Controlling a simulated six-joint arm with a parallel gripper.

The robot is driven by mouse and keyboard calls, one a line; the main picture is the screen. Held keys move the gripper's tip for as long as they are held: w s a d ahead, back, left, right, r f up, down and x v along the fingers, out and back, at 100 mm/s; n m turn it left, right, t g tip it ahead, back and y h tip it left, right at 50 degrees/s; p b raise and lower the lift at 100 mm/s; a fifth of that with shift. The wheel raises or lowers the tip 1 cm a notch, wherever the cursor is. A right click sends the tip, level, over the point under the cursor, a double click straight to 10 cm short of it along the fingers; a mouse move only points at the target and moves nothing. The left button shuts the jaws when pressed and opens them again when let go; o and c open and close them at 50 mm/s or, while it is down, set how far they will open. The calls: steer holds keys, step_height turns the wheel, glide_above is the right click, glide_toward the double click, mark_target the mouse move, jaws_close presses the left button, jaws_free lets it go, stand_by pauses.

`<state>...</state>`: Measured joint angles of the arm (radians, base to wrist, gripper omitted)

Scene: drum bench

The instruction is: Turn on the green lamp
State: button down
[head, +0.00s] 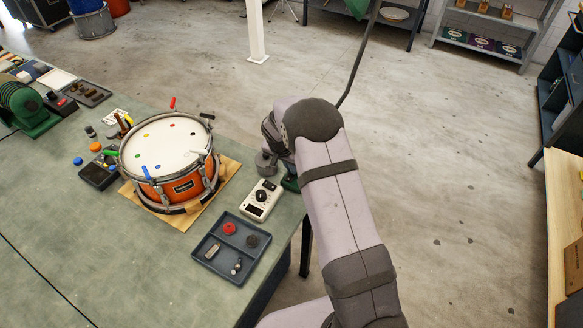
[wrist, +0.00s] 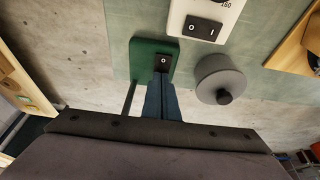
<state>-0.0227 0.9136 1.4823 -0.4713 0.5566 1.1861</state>
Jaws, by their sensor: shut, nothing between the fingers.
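The green lamp's base (wrist: 144,49) is at the table's edge in the wrist view, with a black rocker switch (wrist: 163,59) on it. The switch's end marked O shows; its other end is hidden by my gripper (wrist: 161,78). My gripper is shut and empty, its tips at or just over the switch; I cannot tell whether they touch. In the head view the lamp's dark stem (head: 361,52) rises behind my arm to a green shade (head: 357,7) cut by the top edge. I cannot tell whether it is lit.
A white dial box (head: 262,200) with its own O/I switch (wrist: 203,26) stands close by. A grey knobbed weight (wrist: 220,80) is right of my fingers in the wrist view. A drum (head: 168,155) and a dark tray (head: 214,262) are farther left. Floor lies beyond the edge.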

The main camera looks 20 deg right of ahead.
steer(key=shift+f+b, duration=0.45)
steer(key=shift+b, duration=0.1)
steer(key=shift+r+p, duration=0.3)
steer(key=shift+p, duration=0.05)
steer(key=shift+s, duration=0.1)
steer(key=shift+s+a+b, duration=0.45)
steer(key=shift+a, duration=0.1)
steer(key=shift+r, duration=0.15)
steer(key=shift+r+p, duration=0.3)
steer(key=shift+r, duration=0.15)
steer(key=b+v, duration=0.2)
steer(key=v, duration=1.1)
steer(key=shift+b, duration=0.3)
